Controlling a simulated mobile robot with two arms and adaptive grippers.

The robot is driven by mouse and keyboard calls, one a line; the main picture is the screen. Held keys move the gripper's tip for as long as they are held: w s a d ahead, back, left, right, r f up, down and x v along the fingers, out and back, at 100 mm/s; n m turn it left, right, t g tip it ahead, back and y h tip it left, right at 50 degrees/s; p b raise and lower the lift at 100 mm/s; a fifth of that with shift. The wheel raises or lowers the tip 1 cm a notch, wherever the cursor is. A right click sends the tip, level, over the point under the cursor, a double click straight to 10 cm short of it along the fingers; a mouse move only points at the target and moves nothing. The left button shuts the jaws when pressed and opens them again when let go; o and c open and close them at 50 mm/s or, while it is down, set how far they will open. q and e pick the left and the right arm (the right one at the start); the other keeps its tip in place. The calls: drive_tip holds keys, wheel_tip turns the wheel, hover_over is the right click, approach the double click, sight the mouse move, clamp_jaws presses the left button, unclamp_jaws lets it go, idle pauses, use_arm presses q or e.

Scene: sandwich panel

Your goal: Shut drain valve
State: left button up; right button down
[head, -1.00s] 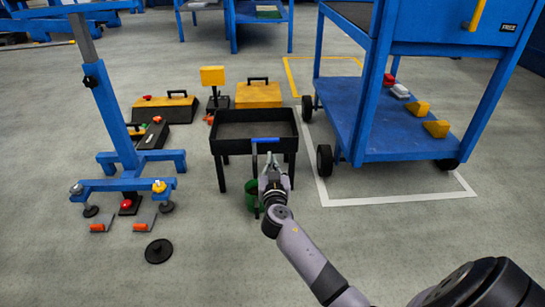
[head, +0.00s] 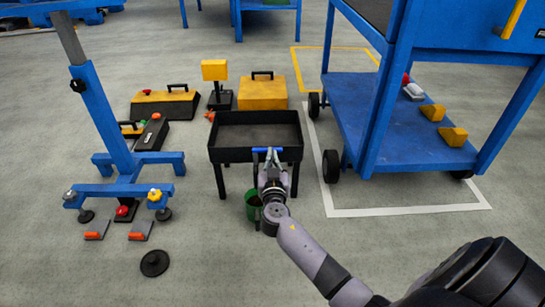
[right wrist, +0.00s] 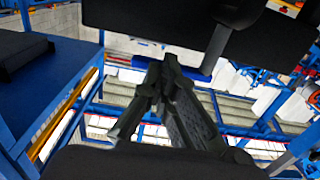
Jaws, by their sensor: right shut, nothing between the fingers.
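The drain valve's blue handle (head: 257,150) lies crosswise at the front edge of a black tray on legs (head: 225,153). A thin dark stem hangs below it, and a green bucket (head: 252,206) stands underneath, partly hidden by my arm. My right gripper (head: 270,151) is shut and empty, with its tips at the handle in the head view, covering its middle. In the right wrist view the shut fingers (right wrist: 168,64) point toward the blue handle (right wrist: 203,72) below the dark tray. I cannot tell whether they touch it. My left gripper is not in view.
A blue cart (head: 407,148) with wheels stands close on the right. A blue wheeled stand (head: 105,120) is on the left, with a black disc (head: 154,263) on the floor before it. Yellow-and-black cases (head: 263,94) lie behind the tray. Floor between stand and tray is clear.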

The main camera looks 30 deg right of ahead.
wheel_tip(320, 180, up, 10)
idle(0.8)
drive_tip(key=shift+w+d, duration=0.1)
idle(0.3)
